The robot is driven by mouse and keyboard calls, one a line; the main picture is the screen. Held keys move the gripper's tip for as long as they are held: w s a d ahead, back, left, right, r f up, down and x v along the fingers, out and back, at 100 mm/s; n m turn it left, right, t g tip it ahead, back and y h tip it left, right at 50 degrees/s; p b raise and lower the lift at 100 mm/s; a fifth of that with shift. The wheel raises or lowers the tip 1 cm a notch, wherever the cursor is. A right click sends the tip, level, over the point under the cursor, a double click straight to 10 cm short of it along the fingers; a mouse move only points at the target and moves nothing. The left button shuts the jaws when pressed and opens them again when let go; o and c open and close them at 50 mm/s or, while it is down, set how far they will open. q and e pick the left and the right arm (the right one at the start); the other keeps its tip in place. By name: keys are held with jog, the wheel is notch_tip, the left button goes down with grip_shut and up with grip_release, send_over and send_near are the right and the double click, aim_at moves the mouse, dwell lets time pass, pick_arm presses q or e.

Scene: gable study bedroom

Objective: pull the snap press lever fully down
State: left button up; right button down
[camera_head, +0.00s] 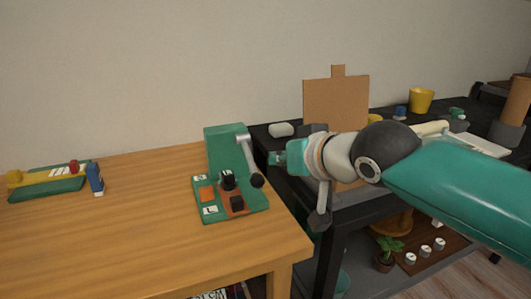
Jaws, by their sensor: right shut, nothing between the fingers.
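The snap press (225,145) is a green device on the wooden table, near the table's right edge. Its grey lever (248,157) slants from the top right side of the press down to a dark round knob (257,181). My right gripper (274,158) comes in from the right, just right of the lever. It is shut and empty, and a small gap seems to separate its tips from the lever. My left gripper is out of view.
The table's middle (135,210) is clear. A black shelf (375,195) adjoins on the right, with a brown board (335,102) and a yellow cup (421,100).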

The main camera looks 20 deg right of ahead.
jog(key=v, duration=0.2)
jog(key=f+v, duration=0.1)
jog(key=v, duration=0.2)
jog(key=shift+s+r, duration=0.1)
jog(key=shift+s, duration=0.25)
